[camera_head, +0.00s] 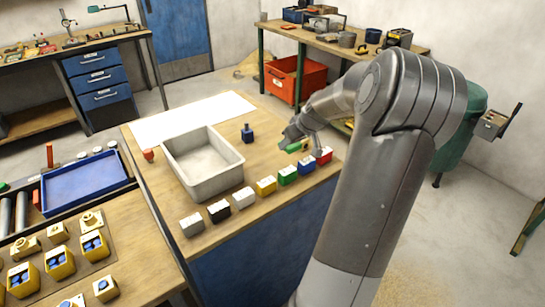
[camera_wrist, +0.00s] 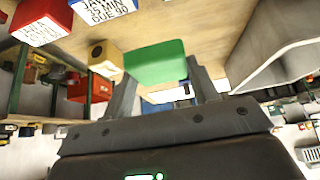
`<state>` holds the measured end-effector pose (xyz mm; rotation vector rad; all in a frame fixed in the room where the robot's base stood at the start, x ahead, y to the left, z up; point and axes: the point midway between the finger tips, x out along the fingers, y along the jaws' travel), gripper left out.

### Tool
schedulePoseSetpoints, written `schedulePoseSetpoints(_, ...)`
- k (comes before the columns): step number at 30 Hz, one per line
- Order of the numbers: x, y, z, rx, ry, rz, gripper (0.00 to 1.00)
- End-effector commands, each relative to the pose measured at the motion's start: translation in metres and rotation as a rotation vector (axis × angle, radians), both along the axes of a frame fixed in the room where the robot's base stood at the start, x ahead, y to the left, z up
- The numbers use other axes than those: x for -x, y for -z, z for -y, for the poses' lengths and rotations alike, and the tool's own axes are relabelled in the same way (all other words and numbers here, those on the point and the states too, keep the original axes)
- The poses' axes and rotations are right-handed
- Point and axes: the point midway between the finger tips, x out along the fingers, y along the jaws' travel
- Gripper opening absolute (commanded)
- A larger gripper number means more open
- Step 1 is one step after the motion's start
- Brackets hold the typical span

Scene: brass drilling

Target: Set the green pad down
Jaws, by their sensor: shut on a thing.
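My gripper (camera_head: 299,137) is above the right part of the wooden workbench (camera_head: 262,158), close to the row of coloured blocks. It is shut on the green pad (camera_head: 293,147). In the wrist view the green pad (camera_wrist: 157,63) shows as a flat green block between the two fingertips. It appears held above the bench top, though the exact gap under it cannot be told. In the head view part of the pad is hidden by my gripper.
A row of blocks, including a green one (camera_head: 288,175) and a red one (camera_head: 323,156), lines the bench's front edge. A white sheet (camera_head: 190,117) lies behind the bin.

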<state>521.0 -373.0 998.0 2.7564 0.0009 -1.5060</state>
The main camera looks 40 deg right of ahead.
Motion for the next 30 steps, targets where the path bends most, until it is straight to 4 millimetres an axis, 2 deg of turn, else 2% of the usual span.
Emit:
schedulePoseSetpoints(1, -0.011, 0.007, -0.007, -0.003, -0.005, -0.001, 0.31)
schedulePoseSetpoints(6, -0.039, 0.026, -0.023, -0.002, -0.006, -0.001, 0.31)
schedulePoseSetpoints(12, -0.058, 0.039, -0.032, -0.001, -0.002, 0.0, 0.31)
schedulePoseSetpoints(17, -0.061, 0.046, -0.033, -0.001, 0.001, 0.0, 0.31)
schedulePoseSetpoints(24, -0.06, 0.079, -0.034, -0.003, 0.001, -0.002, 0.31)
schedulePoseSetpoints(30, -0.061, 0.081, -0.033, 0.0, 0.0, 0.0, 0.31)
